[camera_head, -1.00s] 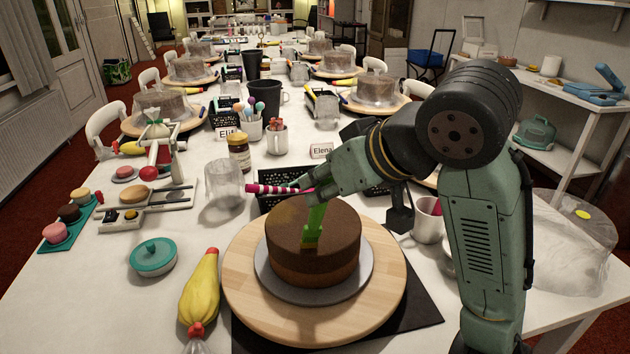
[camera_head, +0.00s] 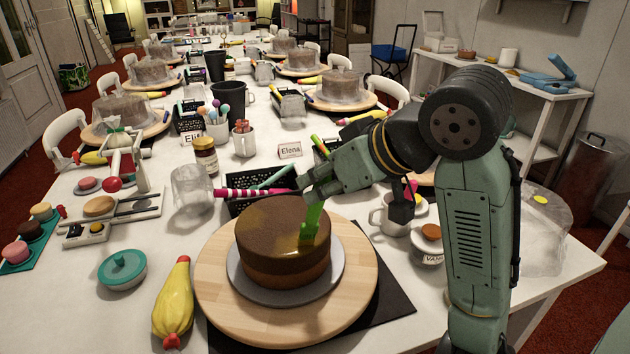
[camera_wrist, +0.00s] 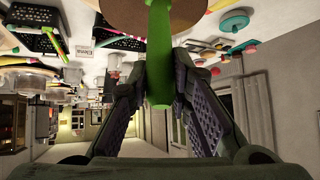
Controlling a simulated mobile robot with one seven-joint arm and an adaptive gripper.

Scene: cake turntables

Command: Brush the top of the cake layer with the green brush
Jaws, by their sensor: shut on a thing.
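The brown cake layer (camera_head: 268,255) sits on a grey disc (camera_head: 250,289) on the round wooden turntable (camera_head: 345,310). A glossy wet patch shows on its top. My gripper (camera_head: 317,196) is shut on the green brush (camera_head: 311,219), just above the right part of the cake. The brush hangs nearly upright, and its lower end is at the cake top near the right edge. I cannot tell for sure if its bristles touch. In the wrist view the green brush (camera_wrist: 159,60) stands between both fingers, and the cake (camera_wrist: 190,12) shows at the top edge.
A yellow piping bag (camera_head: 174,300) lies left of the turntable, with a teal lidded pot (camera_head: 122,269) beyond it. A black basket (camera_head: 240,207) with a pink-striped stick stands behind the cake. A white mug (camera_head: 388,216) and a small jar (camera_head: 428,245) stand to the right.

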